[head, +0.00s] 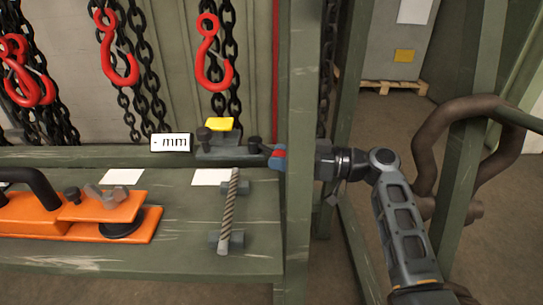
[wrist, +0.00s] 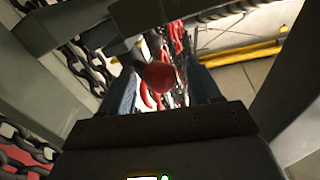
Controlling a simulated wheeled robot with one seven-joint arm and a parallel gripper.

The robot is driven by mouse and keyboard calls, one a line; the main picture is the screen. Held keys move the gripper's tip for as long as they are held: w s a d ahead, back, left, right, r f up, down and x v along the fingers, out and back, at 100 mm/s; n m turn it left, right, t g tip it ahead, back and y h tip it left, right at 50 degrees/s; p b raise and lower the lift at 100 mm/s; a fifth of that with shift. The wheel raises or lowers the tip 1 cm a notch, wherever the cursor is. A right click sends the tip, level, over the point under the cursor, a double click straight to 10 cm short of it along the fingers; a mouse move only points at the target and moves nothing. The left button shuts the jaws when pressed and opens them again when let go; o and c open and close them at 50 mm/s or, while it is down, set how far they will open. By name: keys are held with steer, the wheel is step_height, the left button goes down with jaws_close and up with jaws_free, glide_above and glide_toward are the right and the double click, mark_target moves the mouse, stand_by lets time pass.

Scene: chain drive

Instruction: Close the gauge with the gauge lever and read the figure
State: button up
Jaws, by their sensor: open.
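The gauge (head: 218,150) is a dark block with a yellow piece on top, on the rear rail of the bench in the head view. My gripper (head: 279,160) reaches in from the right, partly hidden behind a green post. In the wrist view its blue fingers (wrist: 163,85) are open, one on each side of the knob. I cannot tell whether either finger touches it.
The green post (head: 301,120) stands close to my gripper. Chains with red hooks (head: 213,55) hang behind the gauge. A wire rope piece (head: 229,210) lies across two supports on the green bench, beside an orange tool (head: 75,215) and white cards.

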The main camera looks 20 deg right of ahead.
steer(key=shift+x, duration=1.45)
steer(key=shift+c, duration=0.2)
jaws_close()
